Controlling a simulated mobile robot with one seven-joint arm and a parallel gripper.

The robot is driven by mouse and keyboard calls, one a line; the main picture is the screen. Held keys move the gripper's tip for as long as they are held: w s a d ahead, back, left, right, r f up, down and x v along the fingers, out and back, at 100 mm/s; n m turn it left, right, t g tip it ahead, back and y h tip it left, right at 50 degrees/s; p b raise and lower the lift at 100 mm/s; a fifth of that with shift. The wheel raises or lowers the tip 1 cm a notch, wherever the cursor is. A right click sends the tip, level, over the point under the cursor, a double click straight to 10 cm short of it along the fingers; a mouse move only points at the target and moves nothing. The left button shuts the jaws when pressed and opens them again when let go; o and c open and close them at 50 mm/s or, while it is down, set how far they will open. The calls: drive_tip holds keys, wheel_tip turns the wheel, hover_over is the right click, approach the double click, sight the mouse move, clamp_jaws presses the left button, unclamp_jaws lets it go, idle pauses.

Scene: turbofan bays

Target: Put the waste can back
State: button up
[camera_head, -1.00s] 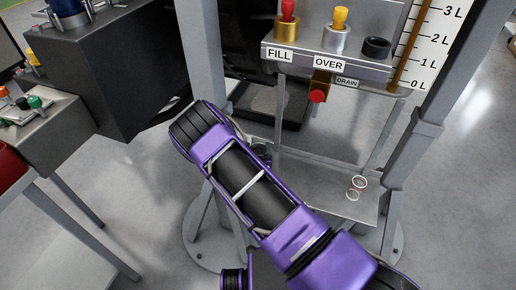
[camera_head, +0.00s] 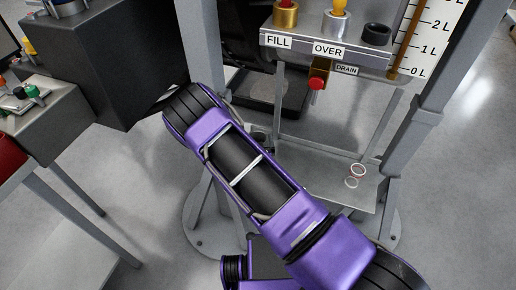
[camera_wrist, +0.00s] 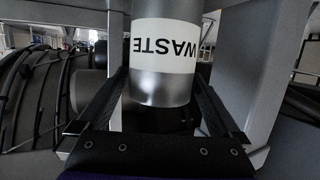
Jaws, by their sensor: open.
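The waste can (camera_wrist: 162,83) is a grey metal cylinder with a white WASTE label, which reads upside down in the wrist view. My gripper (camera_wrist: 160,72) is open, with its dark fingers on either side of the can. I cannot tell whether either finger touches it. In the head view my purple arm hides the can and the gripper. The stand there has FILL, OVER and DRAIN labels, with a red-knobbed drain valve (camera_head: 317,80) above a low metal shelf (camera_head: 325,182).
Two small red-and-white rings (camera_head: 355,175) lie on the shelf. A grey upright post (camera_head: 207,60) stands left of the shelf and another post (camera_head: 412,140) right of it. A dark cabinet (camera_head: 115,65) and bench are at the left. Open floor shows at the right.

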drive_tip(key=v, duration=0.9)
drive_tip(key=shift+s+r, duration=0.1)
drive_tip(key=shift+s, duration=0.05)
